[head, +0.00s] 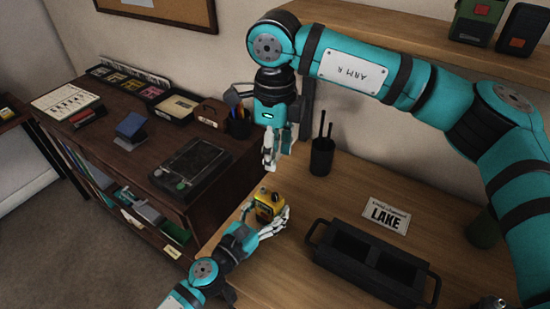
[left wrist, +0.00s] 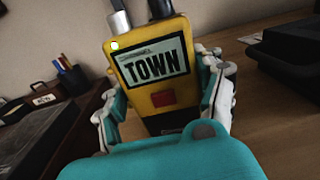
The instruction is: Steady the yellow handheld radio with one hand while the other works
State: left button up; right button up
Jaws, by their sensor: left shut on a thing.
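The yellow handheld radio (head: 265,205) stands upright near the left edge of the wooden desk. My left gripper (head: 264,218) is shut on it, low in the head view. In the left wrist view the radio (left wrist: 150,97) sits between my two fingers, and its screen (left wrist: 152,66) reads TOWN. A red patch is below the screen. Two knobs (left wrist: 119,20) (left wrist: 159,9) stick up from its top, partly cut off. My right gripper (head: 272,150) hangs fingers down above the radio, apart from it; its opening is unclear.
A black two-bay tray (head: 318,258) with handles lies at the desk's front. A dark pen cup (head: 322,158) stands behind. A brown cabinet with a dark flat device (head: 192,165) is at left. A shelf (head: 405,32) holds more radios (head: 478,18). Desk around the card is clear.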

aim_at(275, 194)
jog(key=shift+m, duration=0.3)
notch_tip(275, 194, down, 12)
jog(key=m, duration=1.1)
jog(key=shift+c, duration=0.4)
grip_shut()
